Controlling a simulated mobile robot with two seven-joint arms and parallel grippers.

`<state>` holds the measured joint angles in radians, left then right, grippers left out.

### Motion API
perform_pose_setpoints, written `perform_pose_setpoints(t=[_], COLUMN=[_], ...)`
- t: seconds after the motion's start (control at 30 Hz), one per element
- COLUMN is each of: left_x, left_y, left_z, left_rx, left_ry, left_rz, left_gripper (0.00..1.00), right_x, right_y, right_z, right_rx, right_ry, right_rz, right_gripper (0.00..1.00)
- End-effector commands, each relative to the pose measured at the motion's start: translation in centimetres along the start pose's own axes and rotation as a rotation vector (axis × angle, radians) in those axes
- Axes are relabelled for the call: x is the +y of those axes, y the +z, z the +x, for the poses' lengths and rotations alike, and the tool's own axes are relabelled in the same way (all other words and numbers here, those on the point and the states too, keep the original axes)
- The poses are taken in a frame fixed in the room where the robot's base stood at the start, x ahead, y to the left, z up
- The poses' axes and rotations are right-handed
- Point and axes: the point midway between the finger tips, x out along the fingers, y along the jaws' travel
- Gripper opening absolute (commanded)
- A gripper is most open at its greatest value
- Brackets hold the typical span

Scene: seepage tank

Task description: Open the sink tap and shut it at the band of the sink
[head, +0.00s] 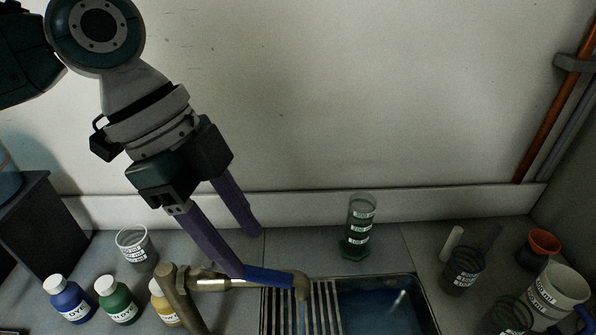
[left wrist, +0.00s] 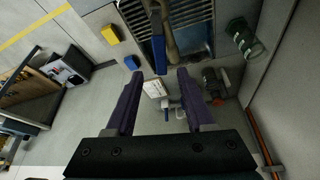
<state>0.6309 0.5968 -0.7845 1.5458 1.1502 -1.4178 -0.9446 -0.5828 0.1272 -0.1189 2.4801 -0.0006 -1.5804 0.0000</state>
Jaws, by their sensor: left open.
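The brass-coloured tap (head: 215,284) stands at the front edge of the counter, with its blue lever (head: 268,275) pointing right, above the slatted rack. The sink (head: 430,308) lies right of it and holds bluish water; I cannot make out a band. A pale streak shows in the basin, and I cannot tell whether it is running water. My left gripper (head: 249,256) is open, its purple fingers pointing down, one tip overlapping the lever's near end in the head view. In the left wrist view, the blue lever (left wrist: 159,55) shows just beyond the open fingertips. My right gripper is not in view.
A blue dye bottle (head: 70,302), a green dye bottle (head: 118,302) and a partly hidden yellow one stand left of the tap. A clear cup (head: 136,247) is behind them. A green cylinder (head: 358,225) stands behind the sink. Beakers and a red cup (head: 544,245) crowd the right.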

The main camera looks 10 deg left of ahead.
Motion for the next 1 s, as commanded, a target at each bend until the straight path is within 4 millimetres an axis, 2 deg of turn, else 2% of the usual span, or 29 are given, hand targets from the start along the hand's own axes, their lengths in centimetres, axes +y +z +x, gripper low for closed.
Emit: perform_pose_setpoints(t=[0.1, 0.23, 0.4, 0.6, 1.0], left_x=[0.1, 0.0, 0.0, 0.0, 0.0], left_y=[-0.1, -0.1, 0.0, 0.0, 0.0], left_z=[2.1, 3.6, 4.4, 4.4, 4.4], left_rx=[0.0, 0.0, -0.001, -0.001, -0.001], left_ry=[0.003, 0.001, -0.001, -0.001, -0.001], left_rz=[-0.002, -0.002, 0.0, 0.0, 0.0], left_gripper=[0.54, 0.54, 0.54, 0.54, 0.09], right_x=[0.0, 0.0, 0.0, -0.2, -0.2], right_y=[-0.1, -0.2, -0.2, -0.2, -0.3], right_z=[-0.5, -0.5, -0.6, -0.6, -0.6], right_rx=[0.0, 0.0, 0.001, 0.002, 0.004], right_ry=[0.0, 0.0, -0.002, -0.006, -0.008], right_rz=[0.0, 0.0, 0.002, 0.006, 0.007], right_gripper=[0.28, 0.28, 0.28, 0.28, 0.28])
